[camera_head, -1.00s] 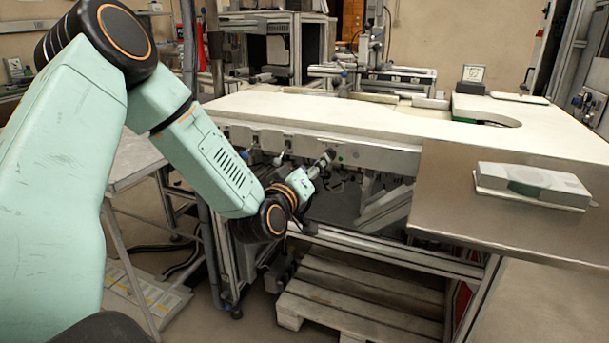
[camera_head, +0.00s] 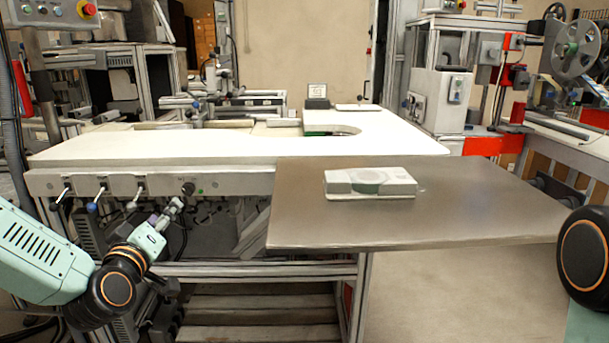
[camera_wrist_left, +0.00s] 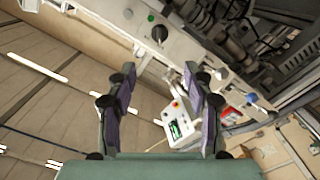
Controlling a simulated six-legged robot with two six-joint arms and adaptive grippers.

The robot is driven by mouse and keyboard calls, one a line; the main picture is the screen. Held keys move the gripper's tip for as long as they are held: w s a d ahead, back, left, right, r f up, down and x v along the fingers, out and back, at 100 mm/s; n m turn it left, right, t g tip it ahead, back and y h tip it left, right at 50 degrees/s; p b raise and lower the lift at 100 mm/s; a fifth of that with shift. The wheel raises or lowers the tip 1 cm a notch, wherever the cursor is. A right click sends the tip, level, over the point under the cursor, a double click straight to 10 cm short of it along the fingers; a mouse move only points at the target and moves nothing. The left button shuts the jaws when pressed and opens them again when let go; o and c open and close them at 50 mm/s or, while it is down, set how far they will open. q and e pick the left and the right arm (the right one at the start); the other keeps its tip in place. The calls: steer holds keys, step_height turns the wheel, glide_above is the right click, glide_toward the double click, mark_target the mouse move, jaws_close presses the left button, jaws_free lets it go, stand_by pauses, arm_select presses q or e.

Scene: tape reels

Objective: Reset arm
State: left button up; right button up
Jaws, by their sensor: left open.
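My left arm comes in at the lower left of the head view. Its gripper (camera_head: 172,212) is in front of the workbench, below the level of the top, and looks small there. In the left wrist view my left gripper (camera_wrist_left: 160,75) has its two dark fingers spread apart with nothing between them. Only a joint of my right arm (camera_head: 585,258) shows at the right edge of the head view; its gripper is out of the picture.
A white-topped workbench (camera_head: 230,146) has knobs along its front edge. A brown metal shelf (camera_head: 450,215) juts out at its right, carrying a grey-white box-like device (camera_head: 340,187). Reel machinery (camera_head: 575,50) stands at the far right. Open floor lies below the shelf.

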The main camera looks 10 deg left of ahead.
arm_select(q)
steer(key=s+d+f+m+g+h, duration=0.25)
steer(key=s+d+f+g, duration=0.3)
steer(key=f, duration=0.55)
steer(key=s+d+f+m+g+h, duration=0.2)
steer(key=s+d+f+m+g, duration=0.15)
steer(key=s+d+f, duration=0.5)
steer(key=s+d+f+m+g+p, duration=0.1)
steer(key=s+f+g, duration=0.3)
steer(key=s, duration=0.7)
steer(key=s+d+f+m+g+p, duration=0.1)
steer(key=s+f+g, duration=0.3)
steer(key=s+f, duration=0.4)
steer(key=s+m, duration=0.1)
steer(key=s, duration=0.3)
steer(key=shift+d+f+g, duration=0.2)
steer(key=shift+f+g, duration=0.1)
steer(key=shift+f, duration=0.1)
